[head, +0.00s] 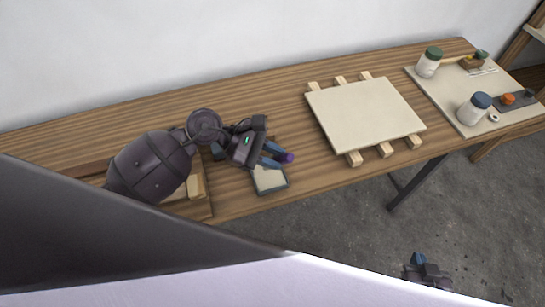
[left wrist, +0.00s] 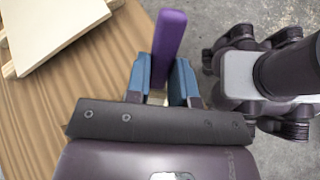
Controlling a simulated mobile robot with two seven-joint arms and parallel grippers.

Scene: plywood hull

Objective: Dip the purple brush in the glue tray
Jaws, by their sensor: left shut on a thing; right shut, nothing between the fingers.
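The purple brush (left wrist: 170,38) is between the blue fingers of my left gripper (left wrist: 163,80) in the left wrist view. Its purple handle sticks out past the fingertips. In the head view only a small purple end of the brush (head: 288,157) shows beside the fingers of my left gripper (head: 274,156); its bristles cannot be made out. The glue tray (head: 286,184), shallow with a dark rim and pale inside, lies near the table's front edge, just below the left gripper in the picture. My right gripper (head: 417,262) is shut and empty, over the floor beyond the front edge.
A pale square board (head: 365,112) rests on wooden strips to the right of the tray. Further right, a pale mat (head: 447,97) holds a green-lidded jar (head: 429,62), a blue-lidded jar (head: 473,109) and small items. The wooden table (head: 250,101) is clear behind the left gripper.

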